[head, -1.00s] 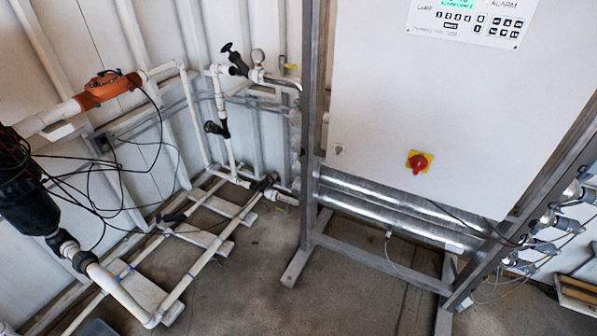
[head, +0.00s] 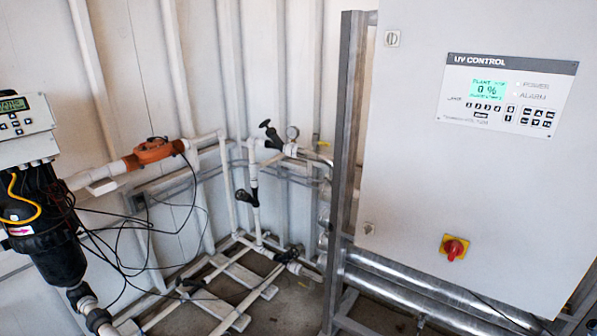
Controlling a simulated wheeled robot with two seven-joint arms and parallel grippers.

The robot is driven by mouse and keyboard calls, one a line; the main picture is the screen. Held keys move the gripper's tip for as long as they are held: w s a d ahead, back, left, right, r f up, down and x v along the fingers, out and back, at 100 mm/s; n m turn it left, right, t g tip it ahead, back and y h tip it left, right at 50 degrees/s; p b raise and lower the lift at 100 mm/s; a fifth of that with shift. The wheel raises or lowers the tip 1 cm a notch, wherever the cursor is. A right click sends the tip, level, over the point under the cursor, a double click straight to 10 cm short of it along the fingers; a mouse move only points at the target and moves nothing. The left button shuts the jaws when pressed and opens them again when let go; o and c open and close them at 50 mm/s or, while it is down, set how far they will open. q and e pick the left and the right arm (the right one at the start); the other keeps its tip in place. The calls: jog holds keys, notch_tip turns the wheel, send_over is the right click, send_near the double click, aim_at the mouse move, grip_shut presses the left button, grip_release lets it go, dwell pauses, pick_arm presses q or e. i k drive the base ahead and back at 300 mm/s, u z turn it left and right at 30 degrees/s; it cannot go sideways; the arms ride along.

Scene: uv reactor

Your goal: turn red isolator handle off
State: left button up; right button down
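The red isolator handle (head: 454,248) sits on a yellow square plate low on the front of the white UV control cabinet (head: 400,170). The handle is small in view, and its exact angle is hard to tell. The cabinet's control panel (head: 508,92) is above the handle, with a lit green display reading "0 %". Neither of my grippers is in view.
A grey metal frame (head: 348,150) carries the cabinet, with shiny horizontal tubes (head: 430,292) under it. White pipes with black valve handles (head: 248,197) stand left of the frame. A black filter housing (head: 45,225) with loose cables is at the far left.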

aim_at(454, 248)
jog(key=z, duration=0.25)
jog(key=k, duration=0.65)
jog(key=z, duration=0.55)
jog(key=k, duration=0.6)
jog(key=z, duration=1.05)
jog(key=i, duration=1.1)
jog(key=z, duration=0.05)
